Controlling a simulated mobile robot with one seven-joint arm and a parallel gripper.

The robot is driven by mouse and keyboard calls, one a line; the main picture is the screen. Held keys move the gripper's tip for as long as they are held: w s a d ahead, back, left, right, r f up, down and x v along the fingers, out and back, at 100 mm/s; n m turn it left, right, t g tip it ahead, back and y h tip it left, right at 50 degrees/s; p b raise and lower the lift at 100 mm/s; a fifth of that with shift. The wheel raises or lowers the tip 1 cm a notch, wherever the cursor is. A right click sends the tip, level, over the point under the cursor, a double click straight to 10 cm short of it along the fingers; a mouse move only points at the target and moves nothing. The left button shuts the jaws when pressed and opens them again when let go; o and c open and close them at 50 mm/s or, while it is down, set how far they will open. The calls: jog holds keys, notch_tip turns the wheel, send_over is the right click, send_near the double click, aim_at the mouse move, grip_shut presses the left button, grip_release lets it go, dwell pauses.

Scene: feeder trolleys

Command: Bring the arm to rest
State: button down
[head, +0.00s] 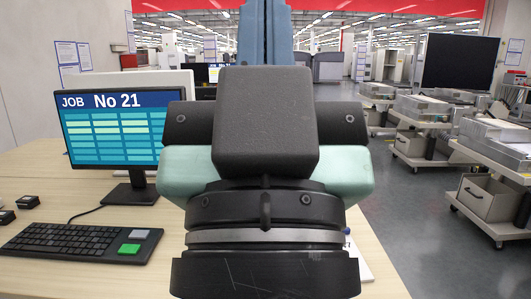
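My own arm (265,130) fills the middle of the head view, close to the camera. Its dark grey, black and mint-green links stand in front of the wooden desk (40,165) and hide part of it. I cannot make out my gripper or its fingers in this view, so whether it is open or holds anything does not show.
On the desk at left are a monitor (120,135) reading "JOB No 21", a black keyboard (75,245) and a green-keyed pad (131,247). Trolleys (485,190) with trays and bins stand at right. Grey floor (400,235) between desk and trolleys is clear.

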notch_tip(320, 180, up, 27)
jog(key=p, duration=2.4)
jog(key=shift+f, duration=0.1)
